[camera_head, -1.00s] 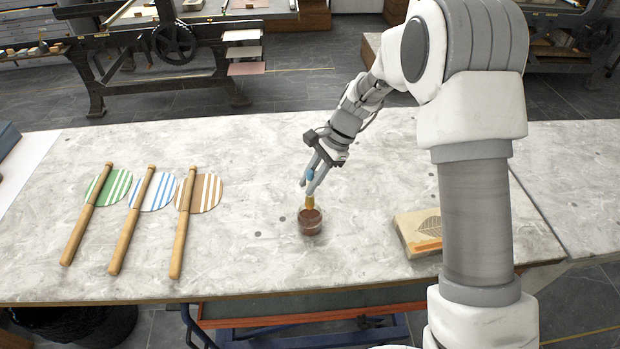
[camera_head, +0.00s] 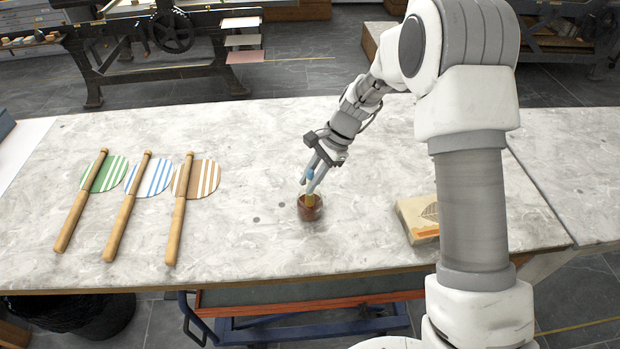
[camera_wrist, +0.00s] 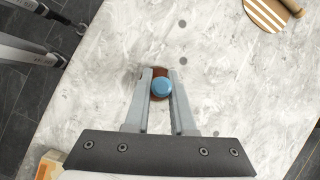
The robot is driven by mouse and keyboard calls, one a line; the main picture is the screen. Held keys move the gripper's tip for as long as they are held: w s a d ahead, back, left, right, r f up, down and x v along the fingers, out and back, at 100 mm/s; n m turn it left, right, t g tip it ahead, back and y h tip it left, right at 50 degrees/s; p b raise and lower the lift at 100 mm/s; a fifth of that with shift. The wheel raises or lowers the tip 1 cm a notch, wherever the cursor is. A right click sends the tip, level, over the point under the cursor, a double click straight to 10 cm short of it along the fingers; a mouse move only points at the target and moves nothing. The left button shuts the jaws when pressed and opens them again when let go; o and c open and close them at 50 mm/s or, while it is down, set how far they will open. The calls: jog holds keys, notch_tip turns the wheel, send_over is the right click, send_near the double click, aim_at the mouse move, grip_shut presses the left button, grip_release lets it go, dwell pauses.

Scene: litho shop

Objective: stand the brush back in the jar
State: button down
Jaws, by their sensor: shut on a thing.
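The jar (camera_head: 311,212) is small, with reddish-brown contents, and stands on the marble-topped table. My gripper (camera_head: 309,182) is directly above it, pointing down, shut on the brush (camera_head: 310,175). The brush has a blue top end and a yellowish lower part, which reaches down into the jar's mouth. In the wrist view the brush's round blue end (camera_wrist: 162,87) sits between the fingertips. The jar (camera_wrist: 161,71) shows partly behind it as a brown rim. The brush looks about upright. Its tip is hidden in the jar, and I cannot tell whether it touches the bottom.
Several striped round paddles lie at the left, in green (camera_head: 105,174), blue (camera_head: 147,177) and brown (camera_head: 197,179), with wooden handles. A pale block with a leaf pattern (camera_head: 417,218) lies at the right by my arm. The table (camera_head: 250,245) around the jar is clear.

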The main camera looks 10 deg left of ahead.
jog(key=c, duration=0.7)
grip_release()
jog(key=shift+r, duration=0.1)
jog(key=p+v, duration=0.1)
jog(key=v, duration=1.6)
jog(key=shift+r, duration=0.15)
